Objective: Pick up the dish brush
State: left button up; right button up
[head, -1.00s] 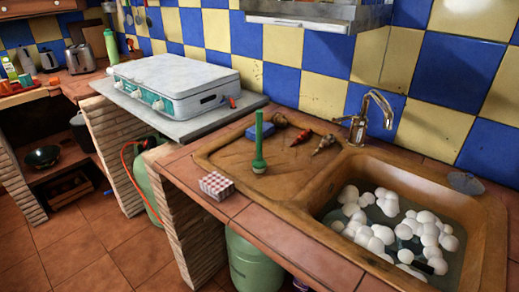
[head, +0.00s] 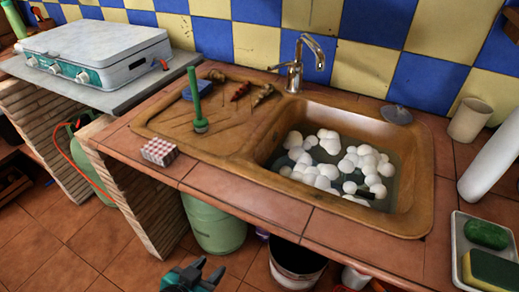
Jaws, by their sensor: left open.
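A green, long-handled tool (head: 196,100) stands upright with its round end down on the wooden drainboard, left of the sink basin; it looks like the dish brush. Two smaller tools with dark red and brown parts (head: 240,91) lie behind it, and I cannot tell exactly what they are. My left gripper (head: 207,272) shows at the bottom edge, low in front of the counter. It is open and empty, well below and apart from the green tool. My right gripper is not in view.
The sink basin (head: 425,190) holds water and white foam. A red-and-white checked box (head: 159,151) sits on the counter's front edge. A tap (head: 293,70) stands behind the basin. A tray with sponges (head: 457,243) is at right. A green gas bottle (head: 214,222) stands below.

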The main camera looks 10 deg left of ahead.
aim_at(200, 124)
jog(key=j+z, duration=0.25)
jog(key=j, duration=0.2)
jog(key=j+z, duration=0.25)
jog(key=j, duration=0.15)
jog(key=k+j+z, duration=0.2)
jog(key=j, duration=0.25)
jog(key=j+z, duration=0.25)
jog(key=j, duration=0.15)
